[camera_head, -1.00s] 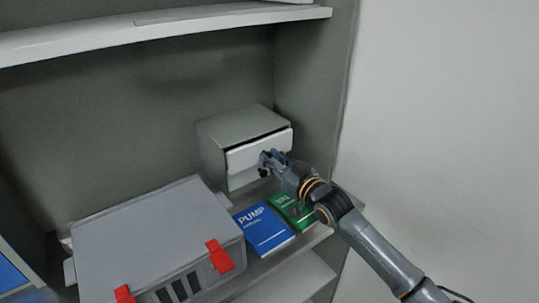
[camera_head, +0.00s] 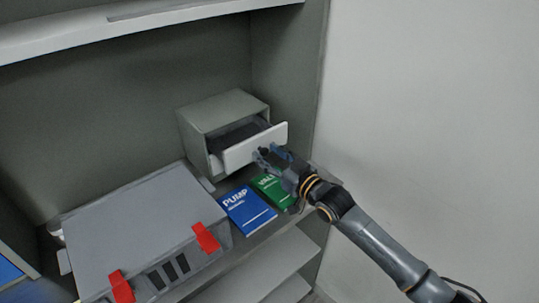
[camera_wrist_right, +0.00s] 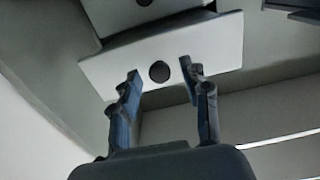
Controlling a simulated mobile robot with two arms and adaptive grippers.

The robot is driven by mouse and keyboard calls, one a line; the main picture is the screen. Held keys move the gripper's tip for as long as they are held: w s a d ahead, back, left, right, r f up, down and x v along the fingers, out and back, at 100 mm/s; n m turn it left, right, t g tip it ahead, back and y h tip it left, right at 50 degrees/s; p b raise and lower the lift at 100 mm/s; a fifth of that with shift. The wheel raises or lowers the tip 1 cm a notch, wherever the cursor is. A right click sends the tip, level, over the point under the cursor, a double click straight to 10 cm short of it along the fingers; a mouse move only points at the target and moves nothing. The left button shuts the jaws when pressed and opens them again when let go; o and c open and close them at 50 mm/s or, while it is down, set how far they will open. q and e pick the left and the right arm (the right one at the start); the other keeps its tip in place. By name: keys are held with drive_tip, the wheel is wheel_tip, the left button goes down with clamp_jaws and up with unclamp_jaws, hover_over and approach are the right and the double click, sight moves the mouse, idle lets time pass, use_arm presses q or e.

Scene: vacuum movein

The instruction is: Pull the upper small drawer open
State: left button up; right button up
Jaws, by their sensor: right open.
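The upper small drawer (camera_head: 254,147) sticks out of the small grey cabinet (camera_head: 205,118) on the shelf in the head view. Its white front stands well forward and its dark inside shows. In the right wrist view the white drawer front (camera_wrist_right: 215,45) carries a round dark knob (camera_wrist_right: 159,72). My right gripper (camera_head: 262,155) is at the drawer front. In the wrist view its two fingers (camera_wrist_right: 160,85) are apart, one on each side of the knob, with gaps to it. The lower part of the cabinet is mostly hidden behind the open drawer. My left gripper is not in view.
A blue pump manual (camera_head: 247,209) and a green book (camera_head: 272,190) lie below the drawer. A large grey case (camera_head: 140,225) with red latches fills the shelf's left. The shelf unit's side wall (camera_head: 290,80) stands close on the right.

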drive_tip(key=v, duration=1.2)
drive_tip(key=s+f+m+g+h, duration=0.2)
drive_tip(key=s+f+g+h, duration=0.25)
drive_tip(key=s+f, duration=0.55)
drive_tip(key=s+d+f+m+g+h, duration=0.25)
drive_tip(key=s+d+f, duration=0.25)
drive_tip(key=s, duration=0.5)
drive_tip(key=s+d+f+m+g+h, duration=0.1)
drive_tip(key=s+d+f+g+h, duration=0.3)
drive_tip(key=s, duration=0.6)
wheel_tip(320, 180, down, 25)
drive_tip(key=g, duration=0.1)
drive_tip(key=s+d+f+g, duration=0.1)
drive_tip(key=s+d+f, duration=0.2)
drive_tip(key=s+f, duration=1.4)
drive_tip(key=shift+s+f+n+g, duration=0.2)
drive_tip(key=shift+s+n+g, duration=0.15)
drive_tip(key=shift+s, duration=0.1)
